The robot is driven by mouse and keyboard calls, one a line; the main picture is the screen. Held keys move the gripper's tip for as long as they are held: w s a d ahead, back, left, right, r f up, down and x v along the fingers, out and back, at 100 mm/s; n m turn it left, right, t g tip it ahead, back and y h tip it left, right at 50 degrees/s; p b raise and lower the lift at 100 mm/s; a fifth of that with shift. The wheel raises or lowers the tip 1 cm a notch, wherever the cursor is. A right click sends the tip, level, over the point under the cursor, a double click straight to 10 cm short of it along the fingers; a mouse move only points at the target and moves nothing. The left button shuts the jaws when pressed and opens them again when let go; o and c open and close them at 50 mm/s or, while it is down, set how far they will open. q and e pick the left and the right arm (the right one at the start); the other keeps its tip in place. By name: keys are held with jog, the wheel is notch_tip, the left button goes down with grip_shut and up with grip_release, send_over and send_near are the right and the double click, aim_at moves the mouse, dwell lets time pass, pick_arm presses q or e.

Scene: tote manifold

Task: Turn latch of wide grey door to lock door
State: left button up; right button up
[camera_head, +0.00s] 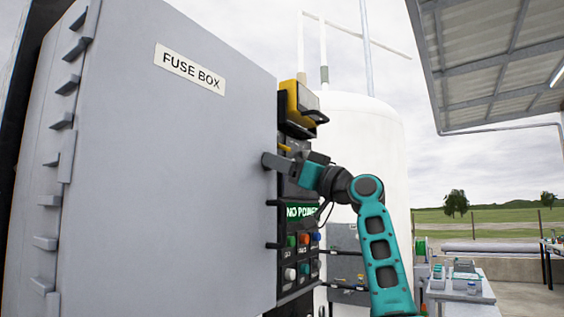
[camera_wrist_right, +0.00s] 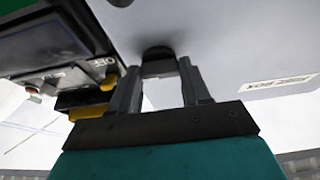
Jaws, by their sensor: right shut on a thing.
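The wide grey door (camera_head: 165,150) bears a "FUSE BOX" label (camera_head: 190,67) and fills the left half of the head view. It also shows in the right wrist view (camera_wrist_right: 230,45). A dark latch (camera_wrist_right: 158,62) sits at the door's edge, between the fingers of my right gripper (camera_wrist_right: 160,75). In the head view, my right gripper (camera_head: 283,162) is at the door's right edge, shut on the latch. The fingers largely hide the latch there, so I cannot tell its angle. My left gripper is not in view.
Right of the door are a black control panel (camera_head: 303,212) with coloured buttons and a yellow-and-black device (camera_head: 299,105). A white tank (camera_head: 365,130) stands behind my right arm. A table with small items (camera_head: 462,290) is at the lower right.

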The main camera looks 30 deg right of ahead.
dwell(0.4)
jog(key=o, duration=1.1)
jog(key=shift+c, duration=0.2)
jog(key=b+v, duration=0.4)
jog(key=v, duration=0.9)
